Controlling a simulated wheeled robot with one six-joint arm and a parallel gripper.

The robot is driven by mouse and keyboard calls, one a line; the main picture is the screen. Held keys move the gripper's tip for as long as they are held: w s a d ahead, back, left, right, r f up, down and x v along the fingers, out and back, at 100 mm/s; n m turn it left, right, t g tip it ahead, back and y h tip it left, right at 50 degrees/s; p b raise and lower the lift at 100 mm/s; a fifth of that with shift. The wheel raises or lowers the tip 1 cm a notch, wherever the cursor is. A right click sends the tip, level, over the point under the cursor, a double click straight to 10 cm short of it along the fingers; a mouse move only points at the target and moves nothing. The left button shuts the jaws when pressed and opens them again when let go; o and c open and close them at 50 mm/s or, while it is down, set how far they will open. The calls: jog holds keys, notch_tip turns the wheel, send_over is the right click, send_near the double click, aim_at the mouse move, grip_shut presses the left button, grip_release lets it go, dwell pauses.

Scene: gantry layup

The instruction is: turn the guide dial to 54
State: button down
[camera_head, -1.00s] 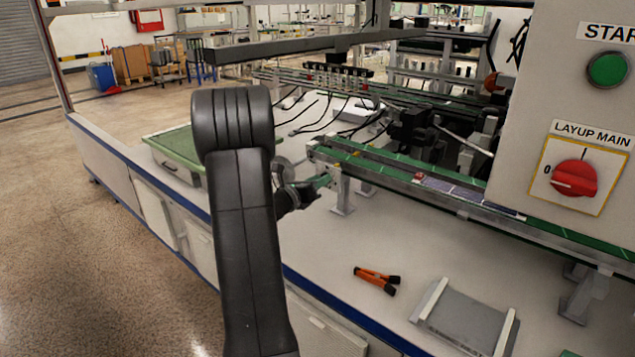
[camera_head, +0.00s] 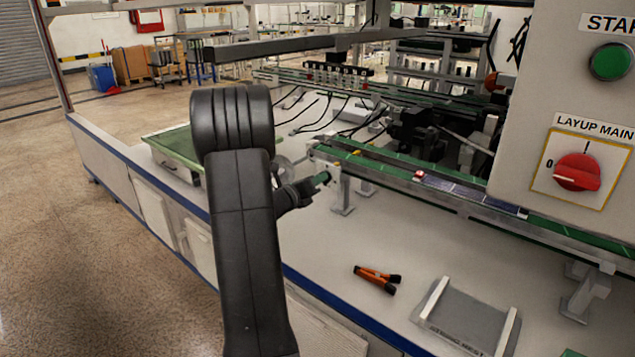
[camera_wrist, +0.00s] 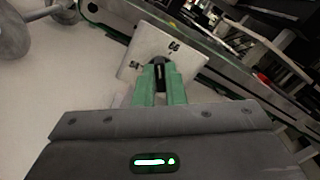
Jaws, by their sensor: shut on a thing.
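The guide dial (camera_wrist: 159,73) is a small dark knob on a pale metal plate (camera_wrist: 135,50) in the wrist view. Dark number marks stand on the plate, one above the knob and one to its left; they are too small to read surely. My gripper (camera_wrist: 160,85) has its green fingers closed around the knob. The knob's pointer is mostly hidden between the fingers. In the head view my gripper (camera_head: 322,178) is at the near end of the green conveyor rail (camera_head: 400,175), where the dial itself is too small to make out.
A control box (camera_head: 560,100) with a green start button (camera_head: 611,62) and a red rotary switch (camera_head: 577,172) stands at the right. Orange-handled pliers (camera_head: 377,279) and a grey nest plate (camera_head: 465,318) lie on the white bench. A green-topped tray (camera_head: 175,148) is at the left.

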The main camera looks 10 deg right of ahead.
jog(key=shift+w+a+f+n+p, duration=0.1)
jog(key=shift+n+p, duration=0.5)
jog(key=shift+n, duration=1.95)
jog(key=shift+s+d+f+n+p, duration=0.15)
jog(key=shift+n+p, duration=0.45)
jog(key=shift+n, duration=1.9)
jog(key=shift+w+a+f+n+p, duration=0.15)
jog(key=shift+n+p, duration=0.45)
jog(key=shift+n, duration=1.95)
jog(key=c, duration=1.5)
grip_release()
